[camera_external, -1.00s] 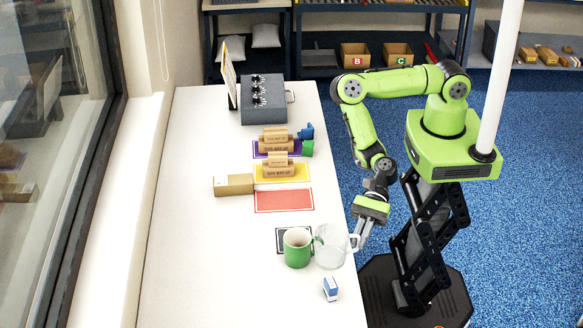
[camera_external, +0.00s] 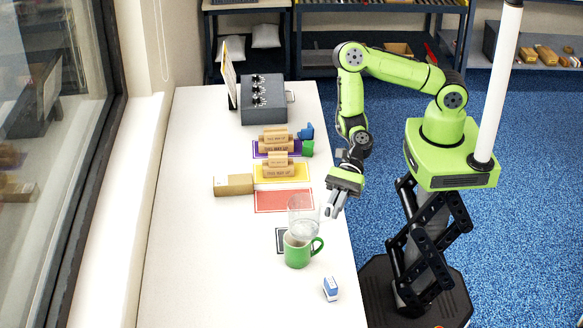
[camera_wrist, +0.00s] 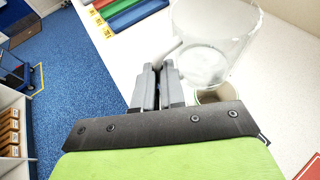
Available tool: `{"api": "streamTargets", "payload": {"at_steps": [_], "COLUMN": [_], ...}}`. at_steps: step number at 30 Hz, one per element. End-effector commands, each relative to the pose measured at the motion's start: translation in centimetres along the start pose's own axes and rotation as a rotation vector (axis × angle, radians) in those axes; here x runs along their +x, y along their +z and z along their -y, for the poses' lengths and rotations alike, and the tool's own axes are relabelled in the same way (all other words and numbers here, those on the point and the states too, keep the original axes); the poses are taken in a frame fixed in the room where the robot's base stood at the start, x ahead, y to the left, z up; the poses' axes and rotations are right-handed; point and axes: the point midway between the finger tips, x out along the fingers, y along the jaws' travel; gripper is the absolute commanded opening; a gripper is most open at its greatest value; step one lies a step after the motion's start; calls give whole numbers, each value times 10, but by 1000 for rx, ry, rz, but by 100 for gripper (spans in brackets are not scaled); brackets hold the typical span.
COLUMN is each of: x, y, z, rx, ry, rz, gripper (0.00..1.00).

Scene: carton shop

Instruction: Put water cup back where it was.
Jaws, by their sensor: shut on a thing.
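The clear water cup (camera_external: 303,217) is held by my gripper (camera_external: 333,205), which is shut on its handle. In the external view the cup overlaps the top of the green mug (camera_external: 296,254) and looks raised off the table. In the wrist view the clear cup (camera_wrist: 212,40) is upright at the right of my closed fingers (camera_wrist: 160,72). The rim of the mug (camera_wrist: 217,93) shows partly below it, mostly hidden by my gripper. A dark-bordered mat (camera_external: 280,240) lies on the table, largely hidden behind the mug and cup.
A small blue-and-white box (camera_external: 330,288) lies in front of the mug. Beyond are a red mat (camera_external: 270,202), a cardboard box (camera_external: 233,185) and stamped blocks (camera_external: 279,170) on a yellow mat. The left side of the white table (camera_external: 190,240) is clear.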

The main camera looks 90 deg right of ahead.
Motion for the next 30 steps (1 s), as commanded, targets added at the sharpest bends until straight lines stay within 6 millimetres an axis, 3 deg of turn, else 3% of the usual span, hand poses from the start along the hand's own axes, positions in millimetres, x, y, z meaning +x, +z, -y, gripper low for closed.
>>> {"api": "streamTargets", "payload": {"at_steps": [6, 12, 21, 30], "x": [-41, -96, -156, -188], "y": [-25, -44, -62, -73], "z": [67, 114, 143, 152], "rx": [5, 2, -4, -10], "ry": [-23, -34, -41, -45], "rz": [9, 7, -4, -16], "gripper": [0, 0, 0, 0]}}
